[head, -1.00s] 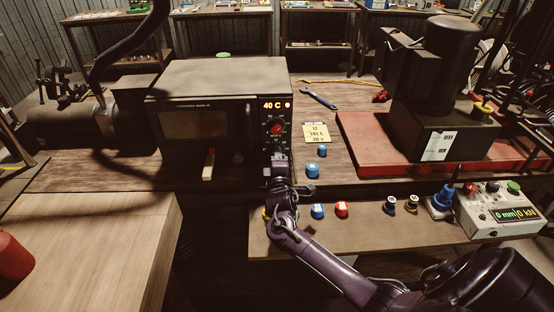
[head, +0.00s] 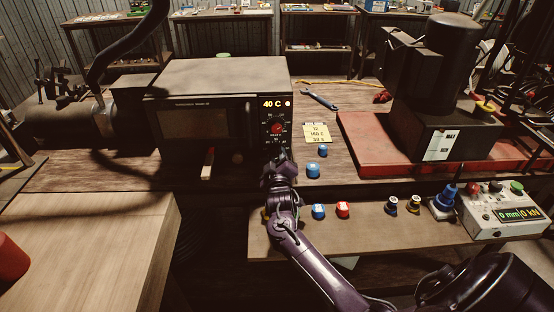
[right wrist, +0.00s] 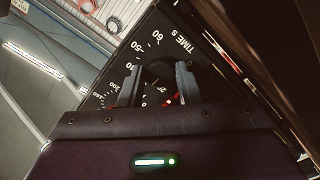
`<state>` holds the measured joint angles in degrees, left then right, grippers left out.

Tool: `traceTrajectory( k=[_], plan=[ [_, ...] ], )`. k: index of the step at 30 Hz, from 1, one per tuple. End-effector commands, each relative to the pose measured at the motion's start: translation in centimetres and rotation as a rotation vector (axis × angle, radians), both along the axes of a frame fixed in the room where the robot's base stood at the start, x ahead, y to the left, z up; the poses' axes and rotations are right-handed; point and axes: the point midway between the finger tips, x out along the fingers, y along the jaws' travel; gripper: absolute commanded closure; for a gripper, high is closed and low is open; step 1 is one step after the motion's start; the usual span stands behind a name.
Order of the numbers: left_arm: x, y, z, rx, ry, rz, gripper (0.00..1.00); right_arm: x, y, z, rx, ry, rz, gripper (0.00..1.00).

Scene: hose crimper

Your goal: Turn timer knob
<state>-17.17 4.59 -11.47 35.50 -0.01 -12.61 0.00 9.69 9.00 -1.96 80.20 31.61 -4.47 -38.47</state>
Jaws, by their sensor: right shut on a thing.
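The oven (head: 222,74) stands on the bench with a black control panel on its right side. Its display (head: 272,103) reads 40 C. A heat dial with a red centre (head: 277,127) sits under the display. My right gripper (head: 279,160) is at the lower part of this panel and hides the timer knob in the head view. In the right wrist view the dark timer knob (right wrist: 158,74) sits between the two fingers of my right gripper (right wrist: 159,84), at the TIME S scale (right wrist: 168,38). The fingers are shut on it. My left gripper is not in view.
Blue caps (head: 313,171), a red cap (head: 343,209) and a control box (head: 500,210) are to the right of my arm. A yellow note (head: 316,133) and a wrench (head: 320,99) lie beside the oven. The left table (head: 90,235) is mostly clear.

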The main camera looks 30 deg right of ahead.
Motion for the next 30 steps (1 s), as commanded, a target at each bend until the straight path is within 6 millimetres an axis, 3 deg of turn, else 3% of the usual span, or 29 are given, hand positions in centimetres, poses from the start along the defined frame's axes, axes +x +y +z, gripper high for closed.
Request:
traceTrajectory(
  k=[16,17,21,30],
  plan=[
    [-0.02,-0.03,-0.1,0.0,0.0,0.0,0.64,-0.17,-0.01,-0.56,0.026,-0.004,-0.002,0.92],
    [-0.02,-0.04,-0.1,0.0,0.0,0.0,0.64,-0.17,-0.01,-0.56,0.026,-0.004,-0.002,0.68],
    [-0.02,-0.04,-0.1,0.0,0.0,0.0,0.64,-0.11,0.01,-0.44,0.025,-0.005,-0.002,0.5],
    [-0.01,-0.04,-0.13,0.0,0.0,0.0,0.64,-0.18,0.11,-0.25,0.024,-0.009,0.0,0.49]
  ],
)
